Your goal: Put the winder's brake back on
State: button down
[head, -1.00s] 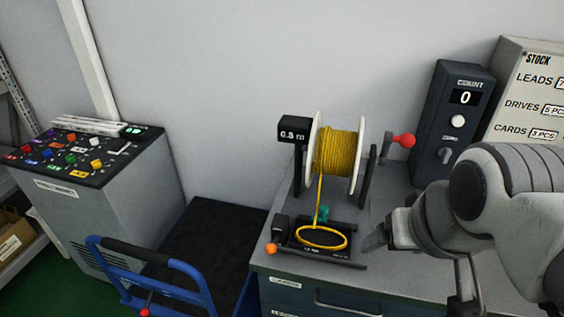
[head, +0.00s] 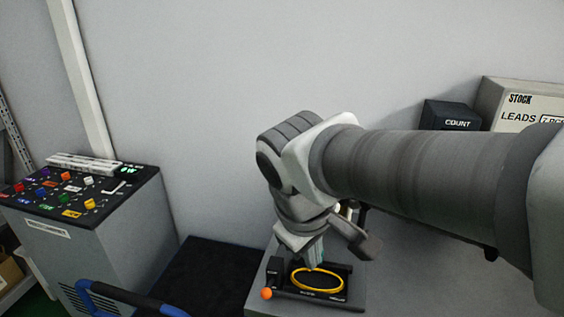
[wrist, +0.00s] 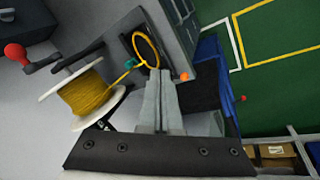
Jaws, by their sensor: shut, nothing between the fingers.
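The winder stands on the grey bench. Its spool of yellow cord (wrist: 85,92) shows in the wrist view, and my arm hides it in the head view. A yellow loop (head: 317,280) lies in the black tray (head: 341,297) at the front. An orange knob (head: 266,294) is at the tray's left corner; it also shows in the wrist view (wrist: 184,76). A small teal part (wrist: 130,63) sits by the cord. A red crank knob (wrist: 14,52) is beyond the spool. I cannot tell which part is the brake. My gripper (head: 313,264) is shut and empty, pointing down above the tray's back edge.
A control cabinet (head: 118,228) with coloured buttons stands at left.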

aim_at(264, 293)
jog(key=a+f+n+h, duration=0.1)
jog(key=a+n, duration=0.5)
jog(key=a, duration=0.6)
jog(key=shift+w+a+f+n+p, duration=0.35)
jog(key=shift+w+f, duration=0.1)
jog(key=shift+f, duration=0.3)
jog(key=b+x, duration=0.1)
jog(key=x, duration=1.3)
jog(key=shift+w+d+b, duration=0.1)
jog(key=shift+d+b, duration=0.05)
jog(key=shift+b, duration=0.2)
jog(key=shift+f+b, duration=0.2)
jog(key=shift+b, duration=0.35)
